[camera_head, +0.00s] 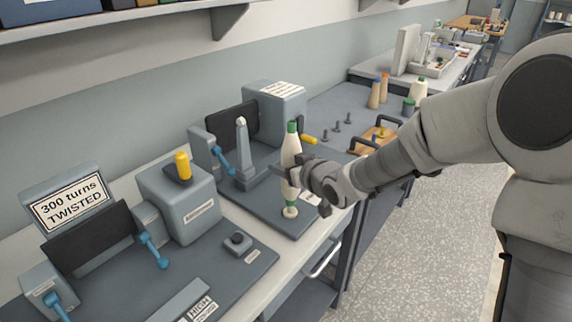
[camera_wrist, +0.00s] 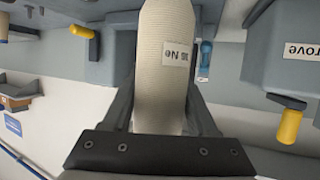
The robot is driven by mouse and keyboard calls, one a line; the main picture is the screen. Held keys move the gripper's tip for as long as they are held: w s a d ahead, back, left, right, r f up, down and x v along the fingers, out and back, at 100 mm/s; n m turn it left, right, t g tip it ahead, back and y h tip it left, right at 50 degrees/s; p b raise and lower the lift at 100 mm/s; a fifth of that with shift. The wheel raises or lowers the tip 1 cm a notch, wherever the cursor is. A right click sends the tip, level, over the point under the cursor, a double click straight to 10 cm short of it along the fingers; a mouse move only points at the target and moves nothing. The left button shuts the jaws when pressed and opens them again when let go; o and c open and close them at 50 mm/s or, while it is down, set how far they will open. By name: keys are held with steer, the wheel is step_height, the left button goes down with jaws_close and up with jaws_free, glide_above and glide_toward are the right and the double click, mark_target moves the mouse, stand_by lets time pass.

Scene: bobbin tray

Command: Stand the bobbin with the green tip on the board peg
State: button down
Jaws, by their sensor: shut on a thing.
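The bobbin with the green tip (camera_head: 291,148) is cream-coloured and stands upright in the head view, its green tip at the top. My gripper (camera_head: 291,172) is shut on its middle. In the wrist view the wound cream body of the bobbin (camera_wrist: 163,85) with a small white label lies between the two fingers (camera_wrist: 163,112). Below my gripper a green band and a pale round foot show over the grey machine base; I cannot tell whether they touch it. Several dark upright pegs (camera_head: 336,126) stand bare on the grey surface behind and to the right.
Grey winding machines with blue handles (camera_head: 222,160) and a yellow-topped post (camera_head: 182,166) line the bench on the left. Other bobbins (camera_head: 379,92) stand farther back. A wooden tray with black handles (camera_head: 372,140) is beside my arm. Floor is free on the right.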

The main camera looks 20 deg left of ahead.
steer(key=shift+f+b, duration=1.25)
steer(key=shift+f, duration=0.2)
steer(key=shift+c, duration=0.5)
jaws_free()
steer(key=p+v, duration=0.4)
steer(key=v, duration=1.3)
steer(key=shift+d, duration=0.2)
steer(key=shift+s+r, duration=0.1)
